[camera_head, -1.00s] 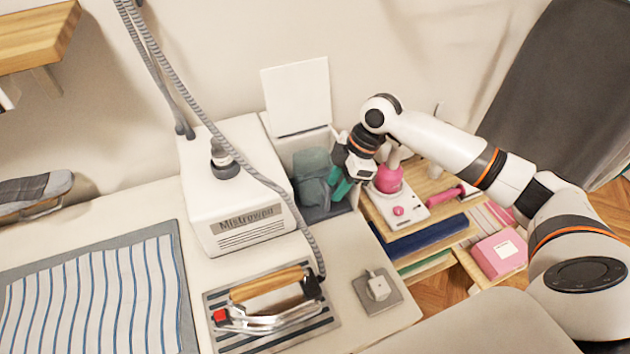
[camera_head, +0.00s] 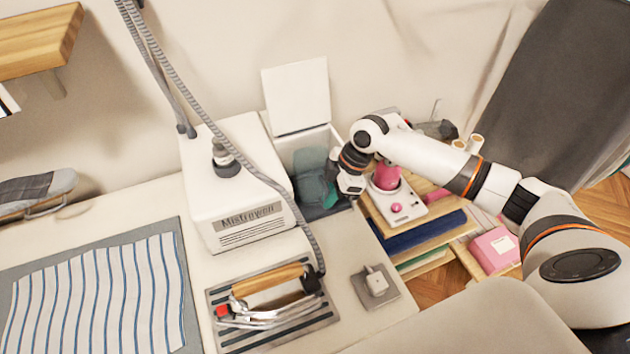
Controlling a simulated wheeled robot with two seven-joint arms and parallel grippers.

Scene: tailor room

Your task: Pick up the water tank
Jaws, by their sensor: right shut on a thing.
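The water tank (camera_head: 311,182) is a grey-teal, see-through container. It sits in the open bay at the right side of the white Mistrowind steam station (camera_head: 232,189), whose lid (camera_head: 296,96) stands up behind it. My right gripper (camera_head: 333,189) reaches in from the right and is shut on the tank at its right side. The wrist hides part of the tank's right end, and the fingertips are hard to make out. I cannot tell whether the tank is lifted off the bay floor. My left gripper is out of view.
An iron (camera_head: 268,288) rests on a striped pad in front of the station. Its grey hose crosses the station. A pink-and-white device (camera_head: 396,203) stands close to my right wrist.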

